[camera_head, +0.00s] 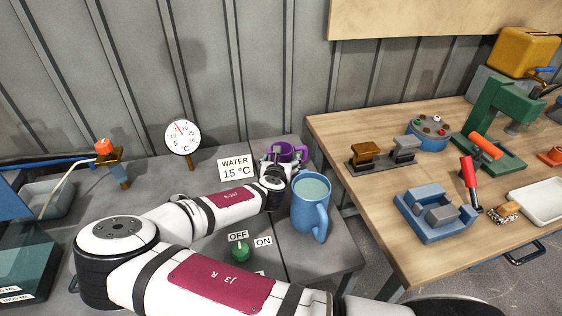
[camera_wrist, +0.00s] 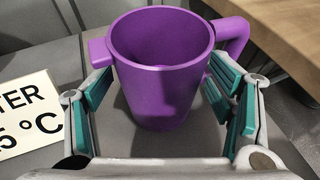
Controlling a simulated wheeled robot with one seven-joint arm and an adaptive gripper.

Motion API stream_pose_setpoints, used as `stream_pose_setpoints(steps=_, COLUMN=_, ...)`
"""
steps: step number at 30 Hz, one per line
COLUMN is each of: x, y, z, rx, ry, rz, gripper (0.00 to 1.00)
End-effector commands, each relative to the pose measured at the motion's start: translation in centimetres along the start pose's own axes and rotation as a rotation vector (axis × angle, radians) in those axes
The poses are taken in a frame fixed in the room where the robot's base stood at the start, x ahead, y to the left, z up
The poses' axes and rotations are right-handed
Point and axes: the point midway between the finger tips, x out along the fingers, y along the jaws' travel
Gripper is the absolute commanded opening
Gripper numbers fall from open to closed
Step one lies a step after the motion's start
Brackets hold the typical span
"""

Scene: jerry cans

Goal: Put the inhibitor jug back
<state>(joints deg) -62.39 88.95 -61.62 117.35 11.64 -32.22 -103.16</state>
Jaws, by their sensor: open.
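The purple jug (camera_wrist: 160,85) stands upright on the grey bench in the wrist view, with its handle to the right and a small purple block on its left side. Its inside looks empty. It also shows in the head view (camera_head: 291,151), partly hidden by my arm. My gripper (camera_wrist: 165,105) is open, with its teal finger pads on either side of the jug's lower body. A gap shows between the pads and the jug. In the head view my gripper (camera_head: 273,165) is small and close in front of the jug.
A blue jug (camera_head: 312,205) filled with pale liquid stands just right of my wrist. A "WATER 15 °C" sign (camera_head: 236,169) stands left of my gripper. A round dial (camera_head: 182,137) and a green knob (camera_head: 240,252) are on the bench. A wooden table (camera_head: 375,205) with tools lies to the right.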

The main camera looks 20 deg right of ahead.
Motion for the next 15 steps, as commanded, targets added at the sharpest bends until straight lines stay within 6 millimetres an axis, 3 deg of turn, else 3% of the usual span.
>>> stream_pose_setpoints(steps=9, x=-5.0, y=0.1, z=0.0, rx=-0.003, ry=0.000, rz=0.002, gripper=0.75)
stream_pose_setpoints(steps=15, x=-7.0, y=0.0, z=0.0, rx=-0.002, ry=0.000, rz=0.001, gripper=0.75)
